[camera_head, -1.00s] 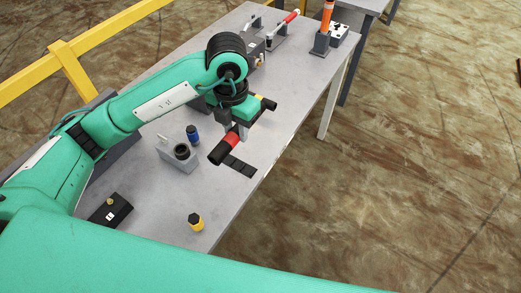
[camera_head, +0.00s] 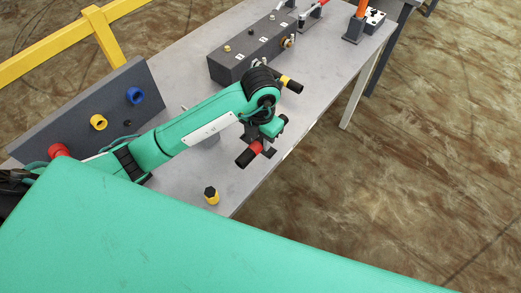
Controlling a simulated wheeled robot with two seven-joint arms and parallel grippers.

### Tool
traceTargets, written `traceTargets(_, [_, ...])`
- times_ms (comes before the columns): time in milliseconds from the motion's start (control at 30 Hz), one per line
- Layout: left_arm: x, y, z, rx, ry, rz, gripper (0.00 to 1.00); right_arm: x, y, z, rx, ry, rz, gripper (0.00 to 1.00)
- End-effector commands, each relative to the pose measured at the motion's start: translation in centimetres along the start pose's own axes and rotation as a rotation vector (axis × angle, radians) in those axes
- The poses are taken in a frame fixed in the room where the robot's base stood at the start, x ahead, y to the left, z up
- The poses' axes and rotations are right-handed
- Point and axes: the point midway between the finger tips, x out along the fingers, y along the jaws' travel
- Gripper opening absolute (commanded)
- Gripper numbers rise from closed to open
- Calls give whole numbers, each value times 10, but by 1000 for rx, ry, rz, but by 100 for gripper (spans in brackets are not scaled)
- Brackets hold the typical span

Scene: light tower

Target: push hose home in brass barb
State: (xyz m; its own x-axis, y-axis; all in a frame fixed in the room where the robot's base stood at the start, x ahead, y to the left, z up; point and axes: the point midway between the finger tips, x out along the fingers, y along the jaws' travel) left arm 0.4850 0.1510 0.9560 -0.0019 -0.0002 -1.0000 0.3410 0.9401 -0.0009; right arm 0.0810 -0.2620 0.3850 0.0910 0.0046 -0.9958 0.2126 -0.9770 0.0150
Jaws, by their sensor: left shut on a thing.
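My left gripper (camera_head: 268,146) points down over the table's right side and is shut on a black hose piece with a red band (camera_head: 246,157). The black end sticks out toward the lower left; the fingers hide part of the rest. A brass fitting (camera_head: 289,42), perhaps the barb, sticks out of the right end of a dark grey box (camera_head: 240,65). The hose piece is well apart from it. A black piece with a yellow band (camera_head: 290,84) shows behind my left wrist. My right gripper is out of view.
A dark panel (camera_head: 75,125) with blue, yellow and red round parts stands at the left. A yellow and black bottle-like item (camera_head: 211,195) stands near the front edge. An orange post (camera_head: 361,10) is at the far end. Yellow railing (camera_head: 105,35) runs behind the table.

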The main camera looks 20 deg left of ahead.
Motion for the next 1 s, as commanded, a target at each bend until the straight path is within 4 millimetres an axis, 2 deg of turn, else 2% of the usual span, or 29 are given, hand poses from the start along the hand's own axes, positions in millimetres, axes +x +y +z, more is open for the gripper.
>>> traceTargets(100, [17,1,-1,-1,2,1,6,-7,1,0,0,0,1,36])
traceTargets(267, [30,1,0,-1,1,1,6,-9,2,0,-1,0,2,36])
traceTargets(500, [61,0,0,0,1,1,6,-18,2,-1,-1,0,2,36])
traceTargets(967, [71,1,0,0,-2,2,6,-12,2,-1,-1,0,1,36])
traceTargets(1000, [70,1,0,0,-2,1,36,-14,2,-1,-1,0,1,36])
